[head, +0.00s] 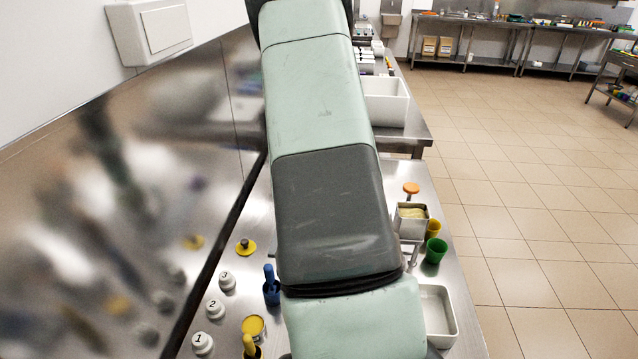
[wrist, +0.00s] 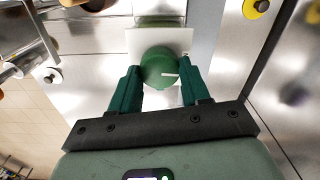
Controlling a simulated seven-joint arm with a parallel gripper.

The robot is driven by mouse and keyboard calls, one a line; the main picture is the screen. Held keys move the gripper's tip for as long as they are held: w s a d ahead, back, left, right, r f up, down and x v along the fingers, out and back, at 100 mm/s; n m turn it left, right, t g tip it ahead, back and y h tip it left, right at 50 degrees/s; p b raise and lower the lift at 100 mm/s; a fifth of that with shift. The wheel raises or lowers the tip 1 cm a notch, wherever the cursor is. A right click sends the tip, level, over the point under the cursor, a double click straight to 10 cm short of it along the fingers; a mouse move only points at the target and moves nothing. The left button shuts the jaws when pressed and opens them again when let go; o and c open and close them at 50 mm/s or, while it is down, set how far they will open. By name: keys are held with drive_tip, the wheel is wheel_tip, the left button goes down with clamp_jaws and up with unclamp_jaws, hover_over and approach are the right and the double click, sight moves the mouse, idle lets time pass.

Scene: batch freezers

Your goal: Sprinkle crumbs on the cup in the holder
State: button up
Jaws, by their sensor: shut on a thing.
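My gripper (wrist: 160,92) shows in the wrist view, its dark green fingers closed on a round green thing (wrist: 162,66) with a small white mark. Behind this thing is a pale square piece (wrist: 160,40); I cannot tell whether the two are joined. In the head view my arm covers the middle of the counter and hides the gripper. A yellow cup (head: 434,228) and a green cup (head: 436,250) are at the counter's right edge. I cannot tell which cup is in the holder, and no crumbs can be made out.
Numbered white knobs (head: 212,309), a blue-handled tool (head: 271,288) and a yellow tub (head: 253,325) stand left of my arm. Right of it are a metal box with yellow contents (head: 411,213), an orange knob (head: 411,188) and a white tray (head: 453,333). A steel wall (head: 110,220) borders the left.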

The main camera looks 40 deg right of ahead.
drive_tip(key=shift+n, duration=0.3)
drive_tip(key=o, duration=1.1)
drive_tip(key=shift+c, duration=0.2)
wheel_tip(320, 180, up, 11)
drive_tip(key=shift+f, duration=0.1)
